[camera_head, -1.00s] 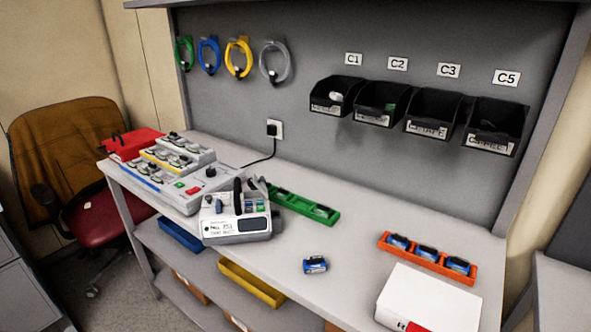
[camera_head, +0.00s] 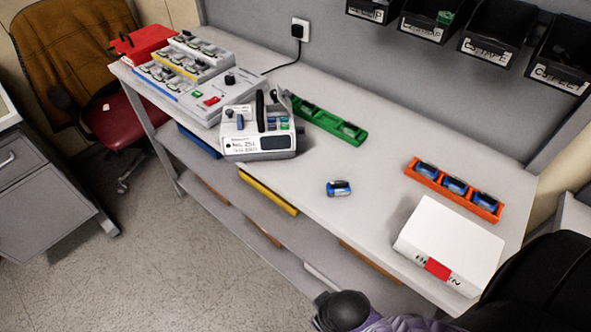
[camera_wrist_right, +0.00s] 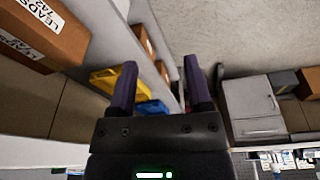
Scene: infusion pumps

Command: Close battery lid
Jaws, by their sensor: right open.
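The white infusion pump (camera_head: 258,143) sits on the workbench, left of its middle, in the head view. A dark upright part (camera_head: 261,110) and a raised grey flap (camera_head: 284,101) stand up on it; I cannot tell for sure which is the battery lid. A blue battery (camera_head: 339,188) lies loose on the bench to the right of the pump. My right gripper (camera_wrist_right: 160,76) is open and empty in the right wrist view, with its purple fingers apart, away from the pump. My left gripper is out of view.
A green tray (camera_head: 322,121) lies behind the pump. An orange tray (camera_head: 411,172) with blue batteries and a white box (camera_head: 448,246) are on the right. A large tester (camera_head: 222,98) and a red case (camera_head: 138,46) stand left. The bench (camera_head: 375,150) is clear around the loose battery.

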